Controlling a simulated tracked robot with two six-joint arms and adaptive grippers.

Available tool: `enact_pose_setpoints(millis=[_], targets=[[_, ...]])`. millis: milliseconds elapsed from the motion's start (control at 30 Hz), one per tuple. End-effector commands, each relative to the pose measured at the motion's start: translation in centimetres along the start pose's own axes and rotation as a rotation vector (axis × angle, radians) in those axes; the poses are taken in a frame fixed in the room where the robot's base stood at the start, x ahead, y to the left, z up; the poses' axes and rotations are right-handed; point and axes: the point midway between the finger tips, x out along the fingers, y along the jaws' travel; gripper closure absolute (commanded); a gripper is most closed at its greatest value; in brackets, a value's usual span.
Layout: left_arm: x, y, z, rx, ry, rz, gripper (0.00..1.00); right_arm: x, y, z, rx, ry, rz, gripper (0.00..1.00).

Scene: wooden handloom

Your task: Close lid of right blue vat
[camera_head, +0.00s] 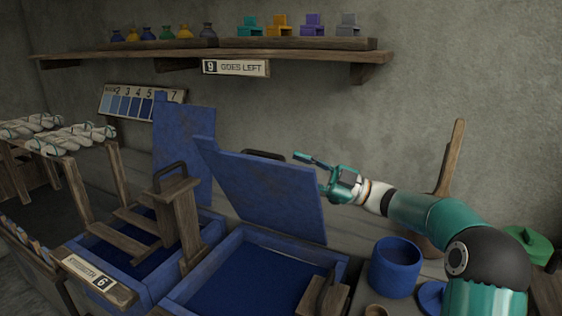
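The right blue vat (336,262) stands at the lower middle with dark blue liquid inside. Its blue lid (262,192) is raised and tilted back at the vat's far side. A dark handle (264,154) shows just behind the lid's top edge. My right gripper (311,172) is open at the lid's upper right corner, one finger above the top edge and the other by the right edge. I cannot tell whether it touches the lid. My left gripper is not in view.
The left blue vat (211,226) also has its lid (183,140) up, and a wooden frame (180,212) with a handle stands in it. A blue pot (395,267) sits right of the right vat. A wall shelf (150,50) holds small jars and coloured blocks.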

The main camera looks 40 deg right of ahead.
Motion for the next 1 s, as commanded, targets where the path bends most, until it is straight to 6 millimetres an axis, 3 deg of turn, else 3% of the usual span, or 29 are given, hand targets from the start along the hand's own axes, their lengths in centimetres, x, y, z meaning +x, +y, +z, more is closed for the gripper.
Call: enact_pose_setpoints(millis=[100, 300, 667, 900, 1000], targets=[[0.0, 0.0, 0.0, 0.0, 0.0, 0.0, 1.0, -2.5, 0.1, 0.1, 0.0, -0.004, 0.003, 0.61], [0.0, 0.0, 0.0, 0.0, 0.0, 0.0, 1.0, -5.0, 0.0, 0.1, 0.001, -0.002, 0.001, 0.61], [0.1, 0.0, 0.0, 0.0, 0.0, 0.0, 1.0, -5.7, -0.1, 0.0, 0.001, 0.0, 0.0, 0.61], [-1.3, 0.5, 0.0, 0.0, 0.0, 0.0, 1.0, -5.2, 0.9, -1.1, 0.0, 0.0, 0.0, 0.97], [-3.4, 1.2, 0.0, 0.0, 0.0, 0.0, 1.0, -4.5, 2.2, -2.7, -0.001, 0.0, 0.0, 1.0]])
